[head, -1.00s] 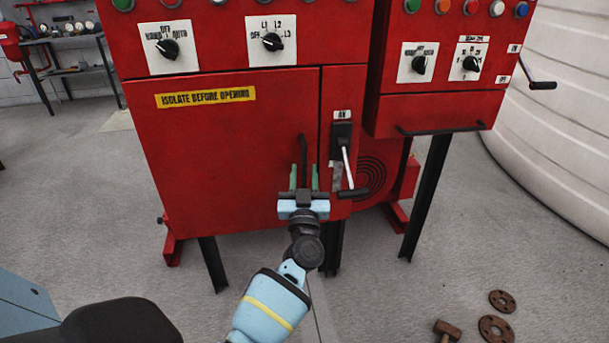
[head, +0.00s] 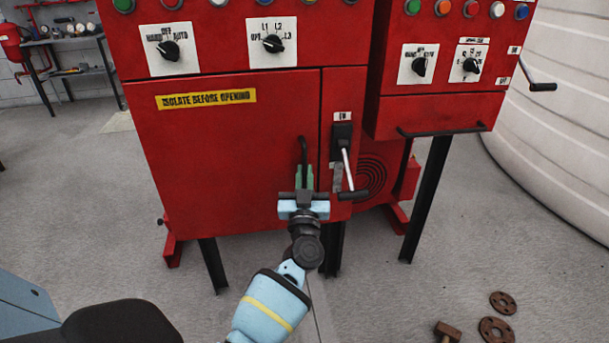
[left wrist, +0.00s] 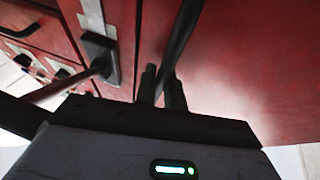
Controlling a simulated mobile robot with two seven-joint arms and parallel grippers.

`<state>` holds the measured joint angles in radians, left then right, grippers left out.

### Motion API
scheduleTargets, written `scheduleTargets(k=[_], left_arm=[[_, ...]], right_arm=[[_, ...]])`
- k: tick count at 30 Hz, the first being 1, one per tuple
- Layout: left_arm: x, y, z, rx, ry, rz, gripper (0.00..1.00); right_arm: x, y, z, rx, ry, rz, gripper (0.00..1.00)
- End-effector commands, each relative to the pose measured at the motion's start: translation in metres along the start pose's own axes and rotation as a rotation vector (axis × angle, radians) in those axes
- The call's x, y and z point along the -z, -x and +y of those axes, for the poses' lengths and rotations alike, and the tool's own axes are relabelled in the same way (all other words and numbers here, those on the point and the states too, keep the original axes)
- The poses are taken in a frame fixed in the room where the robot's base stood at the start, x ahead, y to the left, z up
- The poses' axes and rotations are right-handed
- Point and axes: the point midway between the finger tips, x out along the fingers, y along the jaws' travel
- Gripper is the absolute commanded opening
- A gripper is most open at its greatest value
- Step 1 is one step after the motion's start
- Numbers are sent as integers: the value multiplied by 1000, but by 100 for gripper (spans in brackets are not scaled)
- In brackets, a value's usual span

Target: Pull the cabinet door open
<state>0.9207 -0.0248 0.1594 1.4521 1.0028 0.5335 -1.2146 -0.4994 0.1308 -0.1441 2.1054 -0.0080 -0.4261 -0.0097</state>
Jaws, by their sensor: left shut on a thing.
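The red cabinet door (head: 225,150) carries a yellow "ISOLATE BEFORE OPENING" label and looks shut, flush with the frame. Its black bar handle (head: 303,147) stands near the door's right edge. My left gripper (head: 304,177) is shut on the lower part of this handle, its green fingers close together. The left wrist view shows the dark handle (left wrist: 183,40) running down to the two fingers (left wrist: 160,88), with the red door behind it. The fingers hide the handle's lower end. My right gripper is in neither view.
A switch lever (head: 347,170) marked "ON" sits just right of the door, close to my left gripper. A second red cabinet (head: 435,115) with a bar stands at right.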

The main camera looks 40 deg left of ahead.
Motion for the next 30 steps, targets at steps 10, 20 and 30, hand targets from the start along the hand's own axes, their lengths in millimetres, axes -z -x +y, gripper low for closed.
scheduleTargets(k=[10,20,30], left_arm=[[19,40,0,-109,41,-2,0],[50,114,-13,-323,125,-2,0],[80,195,-48,-567,223,-6,0]], right_arm=[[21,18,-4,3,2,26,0],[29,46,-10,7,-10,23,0],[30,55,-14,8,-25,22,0]])
